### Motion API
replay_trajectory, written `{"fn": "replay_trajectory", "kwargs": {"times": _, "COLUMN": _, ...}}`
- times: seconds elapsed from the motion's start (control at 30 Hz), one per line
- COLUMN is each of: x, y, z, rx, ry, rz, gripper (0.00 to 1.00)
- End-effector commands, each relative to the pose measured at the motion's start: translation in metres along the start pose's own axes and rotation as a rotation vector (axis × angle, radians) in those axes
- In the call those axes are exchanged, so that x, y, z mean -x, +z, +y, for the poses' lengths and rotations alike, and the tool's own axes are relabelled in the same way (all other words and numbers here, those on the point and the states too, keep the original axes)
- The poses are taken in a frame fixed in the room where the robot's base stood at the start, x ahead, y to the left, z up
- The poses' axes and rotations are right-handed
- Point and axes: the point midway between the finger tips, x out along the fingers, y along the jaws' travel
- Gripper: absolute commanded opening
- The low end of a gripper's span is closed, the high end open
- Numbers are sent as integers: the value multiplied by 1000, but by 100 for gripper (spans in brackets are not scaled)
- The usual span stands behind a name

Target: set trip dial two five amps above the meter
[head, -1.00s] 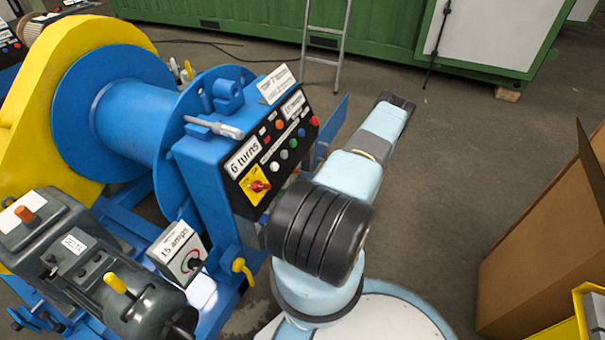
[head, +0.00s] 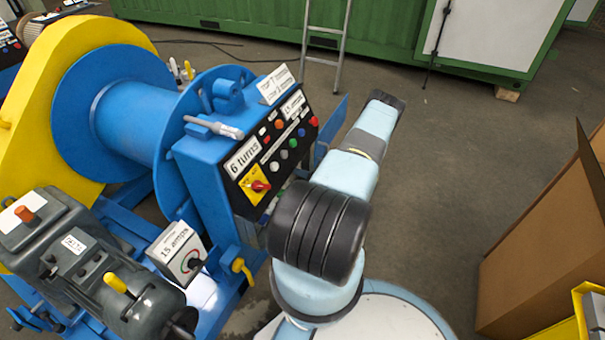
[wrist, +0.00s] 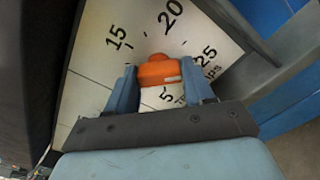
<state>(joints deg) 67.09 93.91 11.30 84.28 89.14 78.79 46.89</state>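In the wrist view an orange knob (wrist: 158,70) stands on a pale dial plate (wrist: 90,62). Printed numbers 15, 20, 25 and 5 show around it. A small pale mark is on the knob's lower right side, toward the 25; the exact setting is unclear. My gripper (wrist: 159,66) has its two blue fingers on either side of the knob, apparently touching it. The fingers hide part of the plate. In the head view my gripper and this knob cannot be made out. A box labelled 15 amps (head: 177,251) with a small round dial stands at the lower left.
A blue drum (head: 137,118) with a yellow guard (head: 40,95) stands at left. A black control panel (head: 275,150) has coloured buttons and a 6 turns label. A grey motor (head: 85,265) is at lower left, a cardboard box (head: 545,245) at right.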

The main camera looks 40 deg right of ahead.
Motion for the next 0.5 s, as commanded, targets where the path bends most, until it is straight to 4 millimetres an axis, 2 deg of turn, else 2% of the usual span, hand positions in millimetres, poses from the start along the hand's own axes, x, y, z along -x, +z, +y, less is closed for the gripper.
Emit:
{"fn": "replay_trajectory", "kwargs": {"times": 0.03, "x": 0, "y": 0, "z": 0, "rx": 0, "ry": -2, "rz": 0, "gripper": 43}}
{"fn": "replay_trajectory", "kwargs": {"times": 0.27, "x": 1, "y": 0, "z": -1, "rx": 1, "ry": -3, "rz": 0, "gripper": 21}}
{"fn": "replay_trajectory", "kwargs": {"times": 0.5, "x": 3, "y": 2, "z": -3, "rx": 21, "ry": -8, "rz": -4, "gripper": 20}}
